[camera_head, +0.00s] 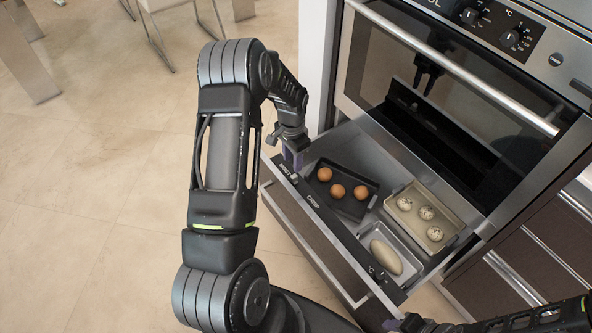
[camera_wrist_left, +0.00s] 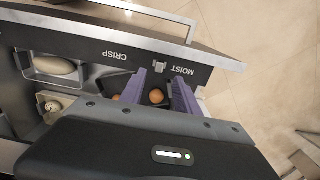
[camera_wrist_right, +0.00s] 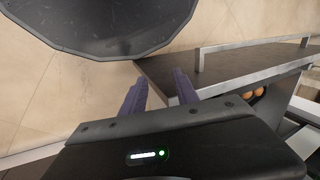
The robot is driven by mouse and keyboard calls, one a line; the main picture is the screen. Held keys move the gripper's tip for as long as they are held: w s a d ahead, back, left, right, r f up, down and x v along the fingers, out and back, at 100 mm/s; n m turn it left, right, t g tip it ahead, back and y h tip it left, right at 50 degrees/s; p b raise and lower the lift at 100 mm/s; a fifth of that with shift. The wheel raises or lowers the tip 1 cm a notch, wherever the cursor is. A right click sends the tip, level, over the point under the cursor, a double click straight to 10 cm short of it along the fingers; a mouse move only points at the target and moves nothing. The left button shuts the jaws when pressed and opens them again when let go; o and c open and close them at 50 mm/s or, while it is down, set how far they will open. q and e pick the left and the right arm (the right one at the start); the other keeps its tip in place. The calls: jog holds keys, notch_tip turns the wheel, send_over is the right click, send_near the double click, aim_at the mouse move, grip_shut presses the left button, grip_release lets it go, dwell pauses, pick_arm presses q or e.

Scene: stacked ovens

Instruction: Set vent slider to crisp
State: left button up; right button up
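The vent slider (camera_wrist_left: 159,67) is a small grey tab on the dark strip along the top of the open drawer's front (camera_head: 335,232). In the left wrist view it stands close to the MOIST label (camera_wrist_left: 182,71) and away from the CRISP label (camera_wrist_left: 117,55). My left gripper (camera_wrist_left: 160,80) is open, its purple fingers apart on either side of the slider; I cannot tell whether they touch it. In the head view, my left gripper (camera_head: 292,158) is above the MOIST end of the strip. My right gripper (camera_wrist_right: 157,82) is open and empty.
The drawer holds a dark tray (camera_head: 345,208) with brown eggs, a beige tray (camera_head: 460,226) with speckled eggs and a metal tray with a pale oval loaf (camera_head: 386,256). The oven door (camera_head: 450,110) with its long handle is above.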

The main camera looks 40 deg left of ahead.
aim_at(293, 177)
pick_arm(q)
jog(key=shift+f, duration=3.95)
grip_shut()
